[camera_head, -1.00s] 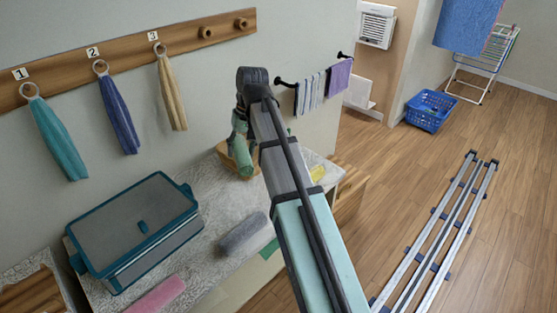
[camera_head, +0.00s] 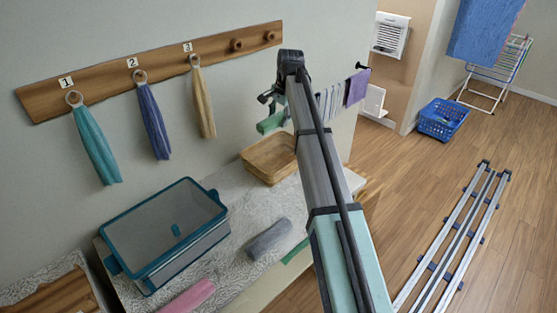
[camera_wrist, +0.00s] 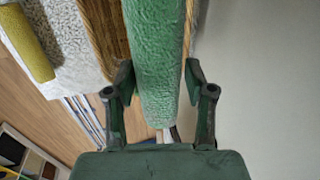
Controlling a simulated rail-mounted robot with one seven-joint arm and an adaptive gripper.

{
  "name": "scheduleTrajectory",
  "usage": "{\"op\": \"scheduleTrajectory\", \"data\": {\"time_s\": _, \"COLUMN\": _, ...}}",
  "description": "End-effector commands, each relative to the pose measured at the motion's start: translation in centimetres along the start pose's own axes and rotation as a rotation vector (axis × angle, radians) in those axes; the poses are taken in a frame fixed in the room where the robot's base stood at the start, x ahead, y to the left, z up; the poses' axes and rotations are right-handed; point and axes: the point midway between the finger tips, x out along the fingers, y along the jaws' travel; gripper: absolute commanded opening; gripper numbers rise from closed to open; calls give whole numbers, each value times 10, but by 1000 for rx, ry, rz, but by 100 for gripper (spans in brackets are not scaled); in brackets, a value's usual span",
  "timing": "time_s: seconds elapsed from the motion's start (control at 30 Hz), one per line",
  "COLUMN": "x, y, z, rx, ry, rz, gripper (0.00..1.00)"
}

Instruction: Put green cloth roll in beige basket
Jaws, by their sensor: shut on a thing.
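My gripper (camera_head: 270,104) is shut on the green cloth roll (camera_head: 272,123). It holds the roll in the air, above and apart from the beige basket (camera_head: 268,178) in the head view. The basket stands on the shelf top by the wall, and its visible inside looks empty. In the wrist view the fluffy green roll (camera_wrist: 157,50) lies lengthwise between the two fingers (camera_wrist: 159,78). It hides part of the woven basket (camera_wrist: 105,35) behind it.
A yellow roll (camera_wrist: 25,42) shows in the wrist view. Hanging towels (camera_head: 154,122) line the wall.

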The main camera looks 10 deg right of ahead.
Motion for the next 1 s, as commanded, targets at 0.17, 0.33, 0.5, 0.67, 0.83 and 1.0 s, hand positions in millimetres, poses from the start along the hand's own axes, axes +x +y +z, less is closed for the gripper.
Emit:
{"op": "scheduleTrajectory", "data": {"time_s": 0.17, "x": 40, "y": 12, "z": 2, "rx": 0, "ry": -2, "rz": 3, "gripper": 19}}
{"op": "scheduleTrajectory", "data": {"time_s": 0.33, "x": 80, "y": 21, "z": 2, "rx": -2, "ry": -2, "rz": 3, "gripper": 19}}
{"op": "scheduleTrajectory", "data": {"time_s": 0.5, "x": 115, "y": 28, "z": 2, "rx": -3, "ry": -2, "rz": 2, "gripper": 19}}
{"op": "scheduleTrajectory", "data": {"time_s": 0.67, "x": 134, "y": 32, "z": 1, "rx": -3, "ry": -1, "rz": 1, "gripper": 19}}
{"op": "scheduleTrajectory", "data": {"time_s": 0.83, "x": 142, "y": 34, "z": 1, "rx": -3, "ry": -1, "rz": 1, "gripper": 19}}
{"op": "scheduleTrajectory", "data": {"time_s": 1.0, "x": 159, "y": 38, "z": 1, "rx": -3, "ry": -2, "rz": 2, "gripper": 19}}
